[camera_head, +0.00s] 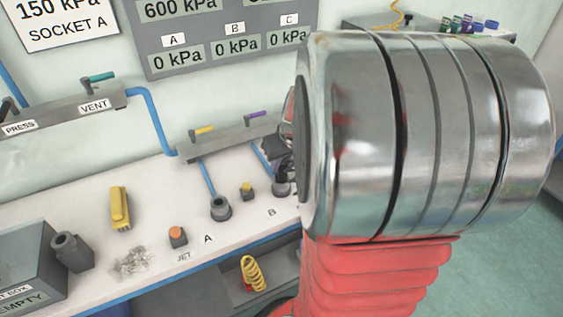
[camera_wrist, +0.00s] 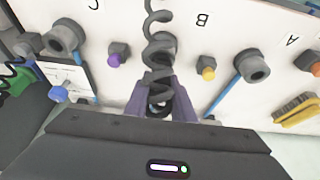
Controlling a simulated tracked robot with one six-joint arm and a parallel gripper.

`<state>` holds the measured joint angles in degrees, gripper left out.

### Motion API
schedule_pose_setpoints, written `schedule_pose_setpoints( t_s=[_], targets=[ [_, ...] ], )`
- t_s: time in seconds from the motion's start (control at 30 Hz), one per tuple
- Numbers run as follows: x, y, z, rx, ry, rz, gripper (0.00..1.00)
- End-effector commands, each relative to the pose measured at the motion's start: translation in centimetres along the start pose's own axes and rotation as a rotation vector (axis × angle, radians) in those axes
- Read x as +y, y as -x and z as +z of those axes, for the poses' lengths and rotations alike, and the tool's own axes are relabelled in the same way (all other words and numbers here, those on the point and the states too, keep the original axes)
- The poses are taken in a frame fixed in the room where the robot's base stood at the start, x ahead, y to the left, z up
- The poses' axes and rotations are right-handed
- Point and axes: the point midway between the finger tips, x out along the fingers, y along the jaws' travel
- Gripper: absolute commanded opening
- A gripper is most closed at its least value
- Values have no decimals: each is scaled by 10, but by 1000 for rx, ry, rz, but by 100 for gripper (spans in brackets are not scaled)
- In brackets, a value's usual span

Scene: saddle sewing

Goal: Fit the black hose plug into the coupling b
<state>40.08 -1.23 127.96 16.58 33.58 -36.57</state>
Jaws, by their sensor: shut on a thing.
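My gripper (camera_wrist: 163,92) is shut on the black hose plug, with its dark purple fingers pointing to the bench in the wrist view. The plug's black coiled hose (camera_wrist: 157,38) runs in front of the fingers and hides most of the plug. Coupling B (camera_head: 282,187) is a grey socket on the bench, right of coupling A (camera_head: 220,207) in the head view. The gripper is just above coupling B there, partly hidden by my arm. The plug lines up closely with coupling B, but I cannot tell whether it is seated in it.
An orange button (camera_head: 177,233) and a yellow button (camera_head: 247,189) stand near coupling A. Coupling C (camera_wrist: 62,40) and a purple button (camera_wrist: 118,54) show in the wrist view. A yellow tool (camera_head: 119,208) lies on the bench. Gauge displays A, B and C read 0 kPa.

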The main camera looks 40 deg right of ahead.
Motion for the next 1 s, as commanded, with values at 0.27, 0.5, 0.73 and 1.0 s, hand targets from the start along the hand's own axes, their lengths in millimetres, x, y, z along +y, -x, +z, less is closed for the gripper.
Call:
schedule_pose_setpoints(
  t_s=[0.27,0.5,0.73,1.0],
  targets=[
    [0,-1,1,-1,-1,-1,28],
    [0,-1,1,-1,-1,-1,44],
    [0,-1,1,-2,0,-1,44],
    [0,14,0,1,0,0,44]
  ],
)
